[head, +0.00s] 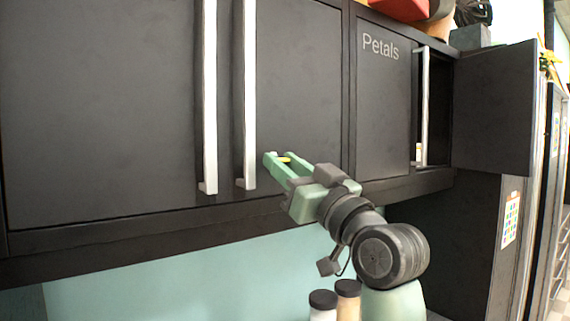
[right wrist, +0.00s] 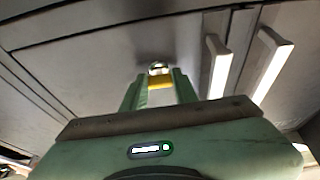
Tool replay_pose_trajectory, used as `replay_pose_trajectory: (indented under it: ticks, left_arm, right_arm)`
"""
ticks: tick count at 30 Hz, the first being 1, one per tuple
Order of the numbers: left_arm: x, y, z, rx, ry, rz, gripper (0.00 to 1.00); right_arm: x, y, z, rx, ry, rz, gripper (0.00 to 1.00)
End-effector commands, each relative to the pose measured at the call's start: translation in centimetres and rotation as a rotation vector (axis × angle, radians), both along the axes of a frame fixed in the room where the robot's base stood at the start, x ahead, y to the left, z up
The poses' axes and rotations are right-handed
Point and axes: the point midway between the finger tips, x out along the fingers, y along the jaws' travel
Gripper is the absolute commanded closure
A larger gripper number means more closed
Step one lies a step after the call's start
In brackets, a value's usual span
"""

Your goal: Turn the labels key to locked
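A small yellow key (right wrist: 160,83) sits at a round silver lock (right wrist: 158,68) on the dark cabinet door (head: 300,85). In the head view only a bit of the key (head: 285,159) shows between the green fingers. The key's turn angle cannot be told. No "labels" lettering is readable. My left gripper is not in view.
Two long pale handles (head: 209,100) (head: 249,100) stand close to the left of my right gripper. A cabinet marked "Petals" (head: 381,90) is to the right, with a dark door (head: 492,105) swung out beyond it. Dark-lidded jars (head: 322,303) (head: 347,299) stand below.

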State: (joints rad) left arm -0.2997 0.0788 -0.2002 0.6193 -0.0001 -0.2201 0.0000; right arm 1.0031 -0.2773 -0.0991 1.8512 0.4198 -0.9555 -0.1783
Motion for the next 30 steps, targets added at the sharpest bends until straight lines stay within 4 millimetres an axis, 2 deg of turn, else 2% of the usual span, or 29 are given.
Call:
replay_pose_trajectory:
  ticks: [1, 2, 30]
  left_arm:
    - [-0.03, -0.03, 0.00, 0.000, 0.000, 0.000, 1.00]
    - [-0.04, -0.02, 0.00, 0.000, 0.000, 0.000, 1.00]
    - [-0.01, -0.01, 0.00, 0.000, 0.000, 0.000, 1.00]
  right_arm:
    - [-0.02, 0.01, 0.00, 0.000, 0.000, 0.001, 0.94]
    - [-0.02, 0.01, 0.00, 0.000, 0.000, 0.001, 1.00]
    - [-0.02, 0.02, -0.04, -0.001, 0.001, 0.001, 1.00]
